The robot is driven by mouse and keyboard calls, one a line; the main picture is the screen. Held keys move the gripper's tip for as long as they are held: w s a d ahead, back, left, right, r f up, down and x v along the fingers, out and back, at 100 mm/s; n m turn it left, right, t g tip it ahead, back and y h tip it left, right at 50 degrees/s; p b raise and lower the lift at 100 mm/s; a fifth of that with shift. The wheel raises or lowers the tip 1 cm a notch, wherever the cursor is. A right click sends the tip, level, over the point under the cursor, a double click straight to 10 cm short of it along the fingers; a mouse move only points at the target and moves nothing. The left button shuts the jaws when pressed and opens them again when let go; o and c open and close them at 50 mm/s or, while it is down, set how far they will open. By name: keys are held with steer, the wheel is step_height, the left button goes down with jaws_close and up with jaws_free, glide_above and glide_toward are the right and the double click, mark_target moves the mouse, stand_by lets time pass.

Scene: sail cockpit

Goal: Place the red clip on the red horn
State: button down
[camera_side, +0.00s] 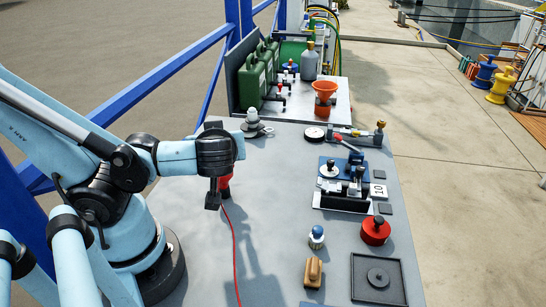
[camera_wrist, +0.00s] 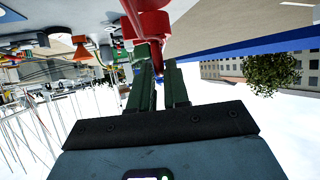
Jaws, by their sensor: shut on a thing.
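My gripper (camera_side: 213,198) hangs above the left part of the grey bench, fingers down, and appears shut on the red clip. The clip itself is mostly hidden by the fingers. A thin red cable (camera_side: 236,240) runs from beside the fingers down toward the front of the bench. A red body (camera_side: 226,184) shows just behind the fingers, perhaps the red horn; I cannot tell it surely from the clip. In the wrist view, a large rounded red body (camera_wrist: 150,23) lies just beyond my gripper's fingertips (camera_wrist: 158,58). Whether they touch it is unclear.
The grey bench (camera_side: 285,215) holds a red round knob base (camera_side: 376,231), a black tray (camera_side: 379,279), a wooden-handled piece (camera_side: 314,272) and a blue-topped piece (camera_side: 317,238). A blue fixture (camera_side: 340,170), an orange funnel (camera_side: 325,92) and green cans (camera_side: 252,80) stand farther back. Blue rails run at left.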

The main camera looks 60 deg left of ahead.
steer(key=shift+f, duration=0.7)
steer(key=c, duration=1.1)
jaws_free()
steer(key=shift+r, duration=0.1)
